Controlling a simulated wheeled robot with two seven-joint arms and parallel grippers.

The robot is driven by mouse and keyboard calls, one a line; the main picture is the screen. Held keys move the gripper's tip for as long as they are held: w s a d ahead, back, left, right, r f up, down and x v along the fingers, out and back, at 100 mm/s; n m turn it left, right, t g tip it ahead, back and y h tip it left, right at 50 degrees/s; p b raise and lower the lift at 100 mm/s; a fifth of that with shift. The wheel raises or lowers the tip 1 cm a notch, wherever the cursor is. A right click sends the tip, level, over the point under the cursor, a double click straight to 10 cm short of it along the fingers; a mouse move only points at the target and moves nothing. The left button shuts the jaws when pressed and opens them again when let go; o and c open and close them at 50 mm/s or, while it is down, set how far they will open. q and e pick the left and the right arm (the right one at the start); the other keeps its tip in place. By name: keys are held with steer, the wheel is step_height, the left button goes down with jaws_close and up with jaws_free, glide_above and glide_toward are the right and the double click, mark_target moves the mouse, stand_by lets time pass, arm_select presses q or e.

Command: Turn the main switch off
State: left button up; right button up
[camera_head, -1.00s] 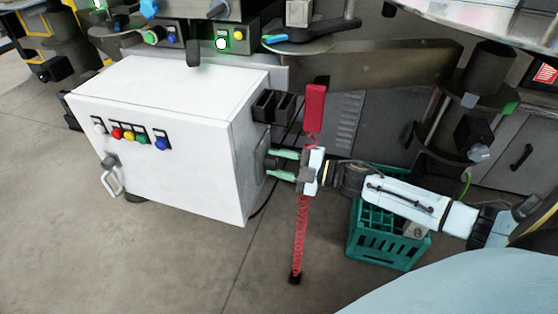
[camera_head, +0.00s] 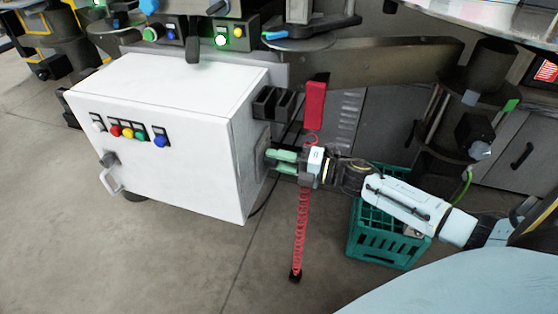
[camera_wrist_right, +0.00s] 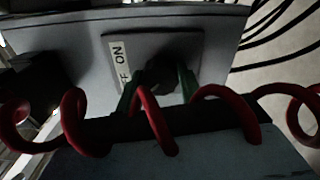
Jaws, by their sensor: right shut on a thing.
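The main switch's plate (camera_wrist_right: 190,50) is on the side of the white cabinet (camera_head: 160,90), with an ON label and a partly hidden OFF label (camera_wrist_right: 118,62). Its dark knob (camera_wrist_right: 160,72) sits between the green fingertips of my right gripper (camera_head: 275,160), which also show in the right wrist view (camera_wrist_right: 158,88). The right gripper is shut on the knob. The knob's exact angle is too dark to tell. In the head view the fingers hide most of the switch. My left gripper is not in view.
A red coiled cable (camera_head: 300,230) hangs by my right gripper and crosses the wrist view (camera_wrist_right: 150,120). A red handset-like block (camera_head: 315,105) hangs above it. A green crate (camera_head: 380,240) stands on the floor below my right arm. Floor left of the crate is open.

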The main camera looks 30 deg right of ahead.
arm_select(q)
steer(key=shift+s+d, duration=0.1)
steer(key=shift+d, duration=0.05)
arm_select(e)
steer(key=o, duration=1)
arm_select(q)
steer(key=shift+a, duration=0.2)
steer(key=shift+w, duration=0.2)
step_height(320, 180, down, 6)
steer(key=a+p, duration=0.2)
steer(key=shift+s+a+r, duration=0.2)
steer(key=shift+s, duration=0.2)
arm_select(e)
steer(key=v, duration=1.3)
steer(key=shift+s+d, duration=0.1)
steer(key=shift+d, duration=0.05)
